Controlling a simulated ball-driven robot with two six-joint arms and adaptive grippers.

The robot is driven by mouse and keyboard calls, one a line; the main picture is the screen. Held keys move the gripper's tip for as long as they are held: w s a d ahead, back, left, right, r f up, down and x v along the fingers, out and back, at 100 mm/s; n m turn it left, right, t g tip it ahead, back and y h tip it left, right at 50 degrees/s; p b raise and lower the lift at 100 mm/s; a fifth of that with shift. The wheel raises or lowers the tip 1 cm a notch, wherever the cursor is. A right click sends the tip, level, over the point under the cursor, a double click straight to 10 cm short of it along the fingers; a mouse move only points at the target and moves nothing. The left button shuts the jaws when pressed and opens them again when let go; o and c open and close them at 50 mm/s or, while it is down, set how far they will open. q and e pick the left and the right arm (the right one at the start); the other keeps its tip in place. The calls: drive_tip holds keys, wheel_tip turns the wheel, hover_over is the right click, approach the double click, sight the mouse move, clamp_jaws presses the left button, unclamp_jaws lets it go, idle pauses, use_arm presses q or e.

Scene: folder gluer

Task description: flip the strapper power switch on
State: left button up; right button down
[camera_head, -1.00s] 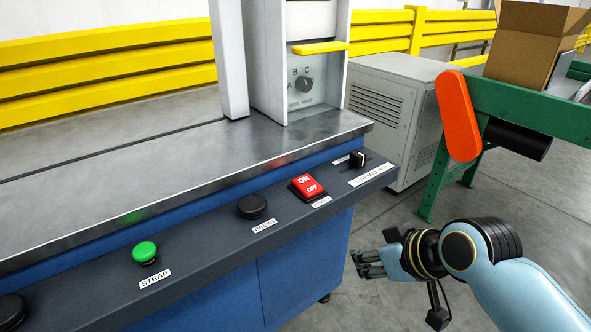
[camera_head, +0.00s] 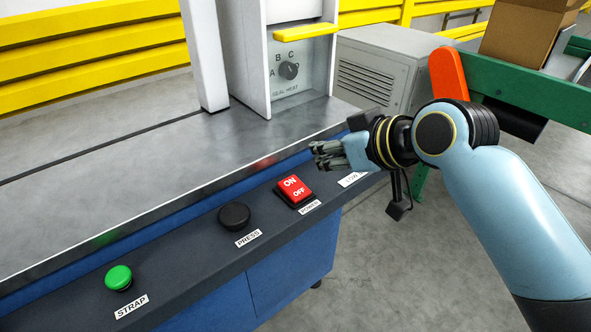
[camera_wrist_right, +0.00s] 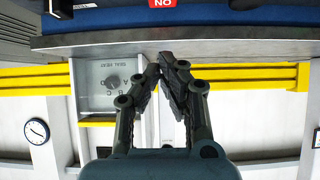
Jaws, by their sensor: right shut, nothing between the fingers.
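The red power switch (camera_head: 293,191), marked ON and OFF, sits on the dark control ledge (camera_head: 178,252) of the strapper. Its tilt is too small to tell. My right gripper (camera_head: 318,155) is shut and empty, above the ledge, up and to the right of the switch and apart from it. In the right wrist view my fingers (camera_wrist_right: 168,62) meet at the tips, and part of the red switch (camera_wrist_right: 162,3) shows upside down at the top edge. My left gripper is not in view.
A black press button (camera_head: 234,215) and a green strap button (camera_head: 118,277) lie left of the switch. The small selector at the ledge's right end is hidden behind my gripper. A steel tabletop (camera_head: 150,170) lies behind, with a seal heat dial (camera_head: 288,71) beyond.

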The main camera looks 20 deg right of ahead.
drive_tip(key=b, duration=0.1)
hover_over(296, 184)
drive_tip(key=f, duration=0.5)
drive_tip(key=shift+s+f, duration=0.1)
drive_tip(key=shift+s, duration=0.2)
wheel_tip(296, 184, down, 3)
drive_tip(key=shift+w+r+b, duration=0.15)
drive_tip(key=shift+r+b, duration=0.05)
drive_tip(key=shift+b, duration=0.15)
drive_tip(key=shift+f, duration=0.5)
drive_tip(key=shift+w+f, duration=0.1)
